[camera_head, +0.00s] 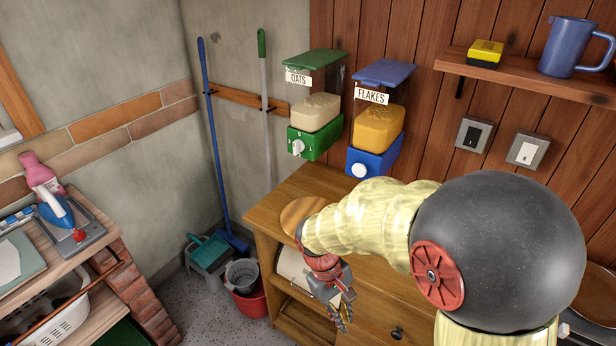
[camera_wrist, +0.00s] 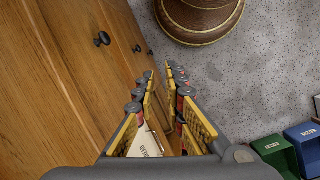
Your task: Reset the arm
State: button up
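My gripper (camera_head: 340,312) hangs at the end of my arm in front of the wooden cabinet (camera_head: 345,182), low in the middle of the head view. In the wrist view my gripper (camera_wrist: 163,72) shows two rows of jointed fingers with yellow pads and a gap between them. It is open, and I see nothing held. A pale piece with small dark lettering (camera_wrist: 150,146) shows between the finger bases; I cannot tell what it belongs to. The cabinet front (camera_wrist: 60,70) with dark knobs lies left of the fingers.
The oats dispenser (camera_head: 314,112) and flakes dispenser (camera_head: 378,125) hang above the cabinet. A shelf (camera_head: 530,78) bears a blue jug (camera_head: 572,48). A red bucket (camera_head: 250,302) stands on the floor left of the cabinet. Green (camera_wrist: 275,152) and blue (camera_wrist: 306,145) bins stand on the floor.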

jog(key=s+d+r+m+t+y+p, duration=0.1)
jog(key=s+d+r+m+t, duration=0.1)
jog(key=r, duration=0.6)
jog(key=s+d+r+m+t+y+p, duration=0.1)
jog(key=s+d+r+m+t, duration=0.1)
jog(key=s+d+r, duration=0.3)
jog(key=s+d+r+m+t+y+p, duration=0.1)
jog(key=s+d+r+m+t, duration=0.1)
jog(key=r, duration=1)
jog(key=shift+s+d+m+t, duration=0.3)
jog(key=shift+s+d+t, duration=0.45)
jog(key=shift+s, duration=0.25)
